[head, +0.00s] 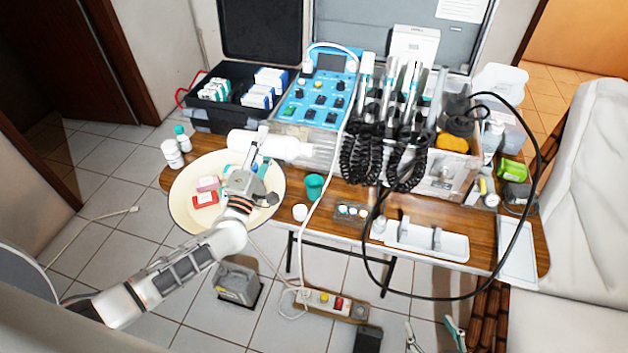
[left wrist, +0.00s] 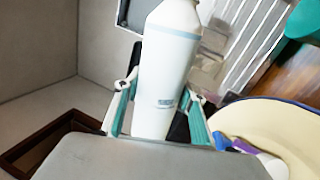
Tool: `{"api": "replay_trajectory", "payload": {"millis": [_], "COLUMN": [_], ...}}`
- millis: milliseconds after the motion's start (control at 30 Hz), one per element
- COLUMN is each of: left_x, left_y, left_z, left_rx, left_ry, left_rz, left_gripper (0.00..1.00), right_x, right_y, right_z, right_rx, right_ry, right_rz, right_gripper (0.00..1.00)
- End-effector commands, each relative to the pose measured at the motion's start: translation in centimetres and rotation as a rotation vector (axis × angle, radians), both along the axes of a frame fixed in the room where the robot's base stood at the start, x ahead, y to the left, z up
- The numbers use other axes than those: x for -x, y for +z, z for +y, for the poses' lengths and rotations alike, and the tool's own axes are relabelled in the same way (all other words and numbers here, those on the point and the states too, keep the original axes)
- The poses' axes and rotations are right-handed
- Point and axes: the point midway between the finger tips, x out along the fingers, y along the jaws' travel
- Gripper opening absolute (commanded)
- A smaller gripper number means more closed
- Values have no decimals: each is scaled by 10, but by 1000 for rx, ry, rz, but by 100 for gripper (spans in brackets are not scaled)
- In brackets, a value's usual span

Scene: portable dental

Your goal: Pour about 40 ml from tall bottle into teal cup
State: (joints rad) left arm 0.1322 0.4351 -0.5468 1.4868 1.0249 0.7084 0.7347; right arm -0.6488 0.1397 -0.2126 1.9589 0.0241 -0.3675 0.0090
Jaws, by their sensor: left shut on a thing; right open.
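The tall white bottle (head: 285,147) is held tipped to nearly level above the back of the cream basin, its narrower end toward the right. My left gripper (head: 258,150) is shut on it; the left wrist view shows the white bottle (left wrist: 165,85) between the teal fingers (left wrist: 160,112). The teal cup (head: 314,186) stands upright on the wooden table, right of the basin and to the front right of the bottle. Part of the cup (left wrist: 304,20) shows at the top right of the left wrist view. The cup's contents cannot be made out. My right gripper (head: 433,335) is open and empty, low in front of the table.
The cream basin (head: 183,213) holds red and pink boxes. A white cap-like piece (head: 300,212) and small tray (head: 352,210) stand near the cup. The blue control unit (head: 318,95) and coiled-cord handpieces (head: 385,130) stand behind. A white cable runs close beside the cup.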

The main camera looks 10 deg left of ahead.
Motion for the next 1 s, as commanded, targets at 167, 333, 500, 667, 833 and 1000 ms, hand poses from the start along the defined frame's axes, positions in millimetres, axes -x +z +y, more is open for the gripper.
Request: {"api": "replay_trajectory", "payload": {"millis": [167,333,500,667,833,1000], "left_x": [0,0,0,0,0,0], "left_y": [2,3,3,4,4,5], "left_z": [0,0,0,0,0,0], "left_rx": [-24,-40,-54,-66,-79,-93], "left_ry": [-1,0,0,-1,0,0], "left_rz": [-4,-5,-6,-7,-7,-8], "left_gripper": [13,13,13,13,13,13], "right_x": [0,0,-1,-2,-2,-2], "right_y": [2,3,5,7,9,9], "right_z": [0,0,0,0,0,0], "right_rx": [0,0,0,-1,-1,-1], "right_ry": [0,0,0,0,-1,-1], "right_rz": [0,-1,-3,-6,-7,-7], "right_gripper": [59,59,59,59,59,59]}}
